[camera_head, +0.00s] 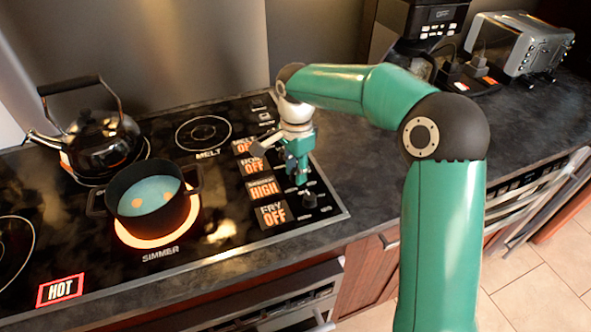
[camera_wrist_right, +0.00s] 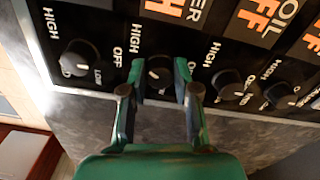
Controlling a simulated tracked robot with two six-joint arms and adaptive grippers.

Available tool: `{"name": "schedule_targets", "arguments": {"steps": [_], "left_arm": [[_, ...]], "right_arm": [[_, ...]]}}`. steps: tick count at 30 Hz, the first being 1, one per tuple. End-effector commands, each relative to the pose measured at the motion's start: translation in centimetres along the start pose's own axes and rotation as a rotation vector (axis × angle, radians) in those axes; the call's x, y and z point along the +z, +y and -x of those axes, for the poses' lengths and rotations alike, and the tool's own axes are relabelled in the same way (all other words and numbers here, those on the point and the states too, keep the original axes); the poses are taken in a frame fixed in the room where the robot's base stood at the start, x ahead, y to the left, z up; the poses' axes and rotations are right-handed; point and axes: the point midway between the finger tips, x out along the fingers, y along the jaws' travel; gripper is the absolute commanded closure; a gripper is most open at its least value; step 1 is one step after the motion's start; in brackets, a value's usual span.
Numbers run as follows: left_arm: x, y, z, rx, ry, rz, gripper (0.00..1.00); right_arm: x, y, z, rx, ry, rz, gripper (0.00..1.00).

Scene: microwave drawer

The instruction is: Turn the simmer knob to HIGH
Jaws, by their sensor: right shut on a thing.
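The simmer knob (camera_wrist_right: 160,68) is black with a white mark and sits between the fingers of my right gripper (camera_wrist_right: 161,88) in the right wrist view. The fingers are shut on its two sides. In the head view my right gripper (camera_head: 298,175) reaches down to the knob row and mostly hides this knob. The simmer display (camera_head: 263,188) reads HIGH in orange. The simmer burner (camera_head: 159,238) glows orange around the base of a dark pot (camera_head: 150,200) with bluish liquid. My left gripper is not in view.
Neighbouring knobs stand close by: one on the left (camera_wrist_right: 80,56) and others on the right (camera_wrist_right: 229,82). The fry display (camera_head: 273,214) reads OFF. A black kettle (camera_head: 100,140) stands behind the pot. A HOT sign (camera_head: 60,290) is lit.

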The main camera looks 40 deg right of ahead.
Motion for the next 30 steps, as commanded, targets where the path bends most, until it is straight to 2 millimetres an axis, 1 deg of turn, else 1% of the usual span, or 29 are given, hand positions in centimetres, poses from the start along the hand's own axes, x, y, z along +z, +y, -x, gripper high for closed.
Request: {"name": "schedule_targets", "arguments": {"steps": [1, 13, 14, 15, 18, 26, 30], "left_arm": [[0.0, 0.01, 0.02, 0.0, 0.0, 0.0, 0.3], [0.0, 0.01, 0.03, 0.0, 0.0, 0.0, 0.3], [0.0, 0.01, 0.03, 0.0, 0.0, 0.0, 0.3], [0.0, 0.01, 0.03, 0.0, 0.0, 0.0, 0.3], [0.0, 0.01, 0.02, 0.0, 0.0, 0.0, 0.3], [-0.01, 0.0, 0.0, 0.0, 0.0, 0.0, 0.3], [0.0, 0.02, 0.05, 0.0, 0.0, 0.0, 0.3]], "right_arm": [[-0.17, -0.33, 0.4, -0.017, 0.004, -0.007, 1.0], [-0.17, -0.33, 0.41, -0.017, 0.004, -0.014, 1.0], [-0.17, -0.33, 0.41, -0.016, 0.004, -0.014, 0.65], [-0.16, -0.31, 0.41, -0.016, 0.004, -0.013, 0.58], [-0.12, -0.24, 0.32, -0.012, 0.003, -0.012, 0.45], [-0.06, -0.11, 0.15, -0.005, 0.001, -0.011, 0.45], [-0.04, -0.12, 0.71, -0.005, 0.001, -0.011, 0.45]]}}
